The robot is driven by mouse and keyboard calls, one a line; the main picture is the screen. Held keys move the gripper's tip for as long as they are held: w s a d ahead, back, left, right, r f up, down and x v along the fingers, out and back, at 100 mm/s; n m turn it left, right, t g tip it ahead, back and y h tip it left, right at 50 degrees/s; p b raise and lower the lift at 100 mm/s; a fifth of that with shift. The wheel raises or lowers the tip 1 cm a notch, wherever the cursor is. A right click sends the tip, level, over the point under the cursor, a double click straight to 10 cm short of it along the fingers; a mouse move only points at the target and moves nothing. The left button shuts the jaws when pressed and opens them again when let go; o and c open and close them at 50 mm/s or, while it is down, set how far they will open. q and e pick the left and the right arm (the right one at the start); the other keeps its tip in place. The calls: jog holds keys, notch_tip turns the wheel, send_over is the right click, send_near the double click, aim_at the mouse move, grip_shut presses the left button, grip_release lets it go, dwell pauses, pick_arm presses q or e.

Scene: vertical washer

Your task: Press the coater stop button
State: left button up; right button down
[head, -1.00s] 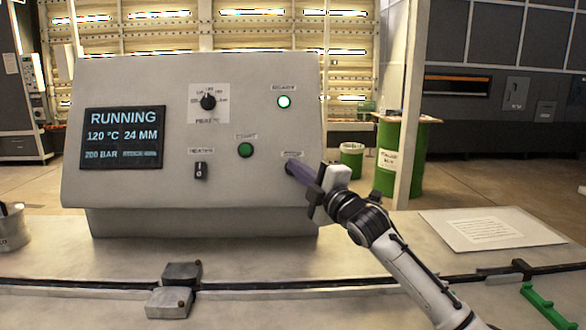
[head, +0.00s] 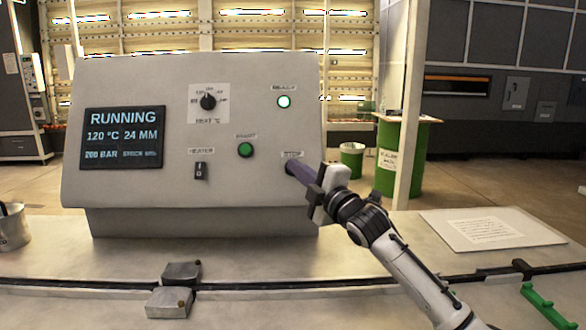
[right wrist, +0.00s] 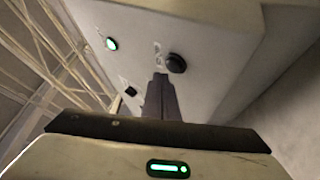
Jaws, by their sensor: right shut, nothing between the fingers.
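The grey control panel (head: 130,190) stands on the bench. Its screen (head: 123,137) reads RUNNING, 120 °C, 24 MM. My right gripper (head: 291,169) is shut and empty, its tips at the panel's lower right, just under a small label (head: 292,154). The gripper hides the button there in the head view. In the right wrist view a dark round button (right wrist: 176,63), apparently the stop button, shows just beyond the fingertips (right wrist: 160,76). The tips appear slightly to one side of its centre. I cannot tell whether they touch it. My left gripper is not in view.
The panel also has a green start button (head: 246,150), a lit lamp (head: 284,102), a heater switch (head: 201,171) and a heat knob (head: 208,101). Small metal blocks (head: 170,303) and a paper sheet (head: 490,229) lie on the bench. A metal pot (head: 13,230) stands far left.

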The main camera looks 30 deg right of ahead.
jog(key=shift+w+d, duration=0.1)
jog(key=shift+w+d+f, duration=0.1)
jog(key=shift+w+f, duration=0.1)
jog(key=shift+w, duration=0.05)
dwell(0.3)
jog(key=shift+w+d+f, duration=0.25)
jog(key=shift+w+d, duration=0.05)
jog(key=shift+w, duration=0.1)
dwell(0.8)
dwell(0.3)
jog(key=shift+s+a+r+p, duration=0.2)
jog(key=shift+s+a+p, duration=0.1)
jog(key=shift+s, duration=0.1)
jog(key=shift+s+a+r+p, duration=0.15)
jog(key=shift+s+r+p, duration=0.05)
jog(key=shift+s+p, duration=0.15)
